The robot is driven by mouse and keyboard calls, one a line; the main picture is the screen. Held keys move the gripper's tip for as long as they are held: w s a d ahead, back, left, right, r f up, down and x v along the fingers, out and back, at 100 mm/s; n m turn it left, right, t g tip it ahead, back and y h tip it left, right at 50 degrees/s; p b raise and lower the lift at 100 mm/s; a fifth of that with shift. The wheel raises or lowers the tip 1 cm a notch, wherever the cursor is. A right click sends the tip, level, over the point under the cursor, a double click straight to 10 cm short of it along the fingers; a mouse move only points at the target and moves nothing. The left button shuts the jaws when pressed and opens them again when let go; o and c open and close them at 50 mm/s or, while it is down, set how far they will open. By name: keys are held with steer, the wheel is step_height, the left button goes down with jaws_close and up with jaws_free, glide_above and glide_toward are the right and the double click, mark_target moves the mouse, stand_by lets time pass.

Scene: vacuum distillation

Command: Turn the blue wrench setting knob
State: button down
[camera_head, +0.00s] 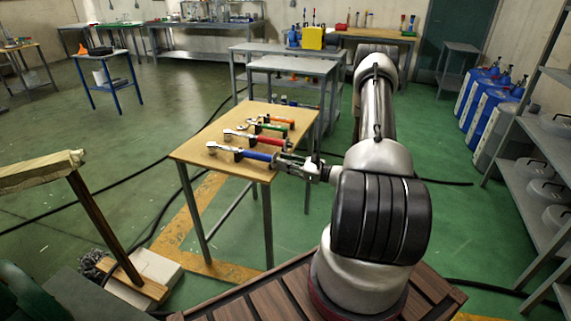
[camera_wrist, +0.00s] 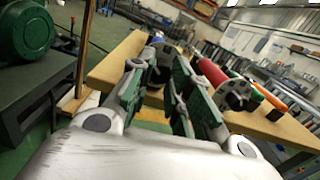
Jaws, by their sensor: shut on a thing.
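The blue wrench (camera_head: 255,156) lies near the front edge of the wooden table, its silver head to the left and its handle end to the right. My gripper (camera_head: 284,162) reaches in from the right and is shut on the setting knob at that handle end. The fingers hide most of the knob in the head view. In the wrist view my gripper (camera_wrist: 155,80) shows green-padded fingers on either side of the dark end of the blue wrench (camera_wrist: 161,62); its blue colour is hardly visible there.
A red wrench (camera_head: 262,138) lies just behind the blue one, close to the right finger in the wrist view (camera_wrist: 212,75). Green (camera_head: 276,119) and orange (camera_head: 267,126) wrenches lie farther back. The wooden table (camera_head: 190,152) has bare room at left. Shelves (camera_head: 535,195) stand at right.

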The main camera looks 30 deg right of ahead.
steer(key=shift+n, duration=3.9)
steer(key=c, duration=1.3)
jaws_free()
steer(key=v, duration=1.2)
steer(key=shift+d+f, duration=0.15)
